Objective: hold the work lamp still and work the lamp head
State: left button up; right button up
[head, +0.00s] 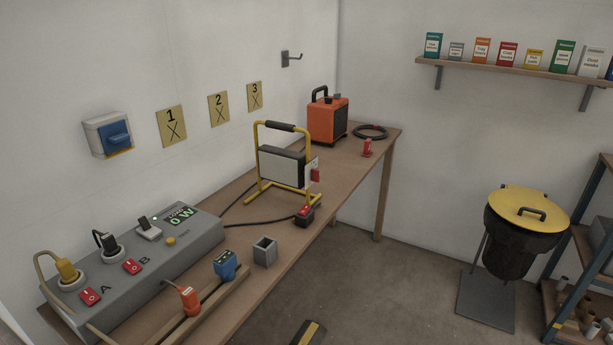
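The work lamp (261,165) stands upright on the wooden bench along the left wall. It has a yellow tube frame with a black grip on the top bar. A red part (315,175) sits at the head's right end. A black cable runs from near the lamp's foot to the left along the bench.
A grey socket panel (190,248) with plugs and red switches fills the bench's near end. A small grey open box (264,251), a blue plug (225,265) and an orange plug (188,299) lie near its edge. An orange heater (328,120) stands behind the lamp. A yellow-lidded bin (527,209) stands right.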

aim_at(282, 166)
jog(key=i+l+u, duration=0.1)
jog(key=u, duration=0.65)
jog(key=i+l+u, duration=0.1)
jog(key=u, duration=0.25)
jog(key=i+l+u, duration=0.1)
jog(key=l+u, duration=0.4)
jog(key=l, duration=0.3)
jog(key=l+u, duration=0.35)
jog(key=l, duration=2.7)
